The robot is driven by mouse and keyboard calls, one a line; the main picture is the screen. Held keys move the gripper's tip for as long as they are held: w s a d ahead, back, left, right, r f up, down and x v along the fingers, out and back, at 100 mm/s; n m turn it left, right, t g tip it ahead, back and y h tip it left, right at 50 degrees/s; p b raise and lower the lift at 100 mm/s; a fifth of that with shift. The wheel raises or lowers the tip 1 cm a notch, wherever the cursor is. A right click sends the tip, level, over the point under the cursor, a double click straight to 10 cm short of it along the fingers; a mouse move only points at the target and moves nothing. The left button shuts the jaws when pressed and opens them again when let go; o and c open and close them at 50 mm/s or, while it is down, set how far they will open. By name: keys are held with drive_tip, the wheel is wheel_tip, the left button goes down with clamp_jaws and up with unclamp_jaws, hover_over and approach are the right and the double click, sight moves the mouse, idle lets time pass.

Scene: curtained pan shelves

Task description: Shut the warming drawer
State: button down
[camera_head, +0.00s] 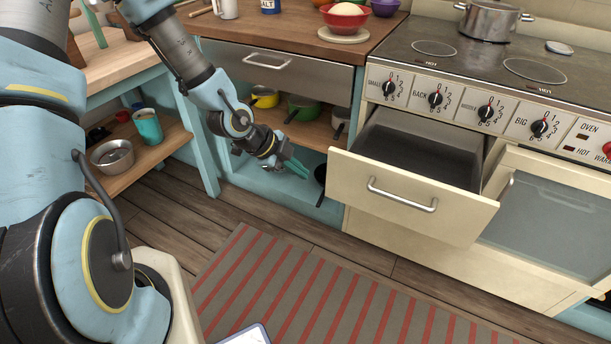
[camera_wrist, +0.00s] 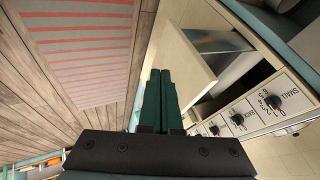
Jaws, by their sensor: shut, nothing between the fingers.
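The warming drawer (camera_head: 410,196) is a cream front with a silver bar handle, pulled well out of the stove below the knobs. Its dark inside shows from above. In the wrist view the drawer (camera_wrist: 187,62) stands open just beyond and to the right of my fingers. My gripper (camera_head: 302,171) is to the left of the drawer, in front of the open shelves, with its green fingers pointing toward the drawer's left side. In the wrist view my gripper (camera_wrist: 160,72) has its fingers together and empty. I cannot tell whether the fingertips touch the drawer; a gap seems to show.
The oven door (camera_head: 550,210) right of the drawer stands slightly ajar. Shelves with a yellow pan (camera_head: 265,98) and a green pan (camera_head: 301,108) lie behind my gripper. A steel pot (camera_head: 490,20) stands on the stove. The striped rug (camera_head: 300,295) and floor in front are clear.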

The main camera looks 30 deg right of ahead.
drive_tip(key=p, duration=0.2)
approach(334, 183)
wheel_tip(334, 183, down, 3)
drive_tip(key=s, duration=0.3)
drive_tip(key=shift+w+d+f+p, duration=0.15)
drive_tip(key=shift+w+d+p, duration=0.2)
drive_tip(key=shift+w+d, duration=0.35)
drive_tip(key=shift+w+d+f+p, duration=0.2)
drive_tip(key=shift+w+d+p, duration=0.1)
drive_tip(key=shift+w+d, duration=0.35)
drive_tip(key=shift+d, duration=0.1)
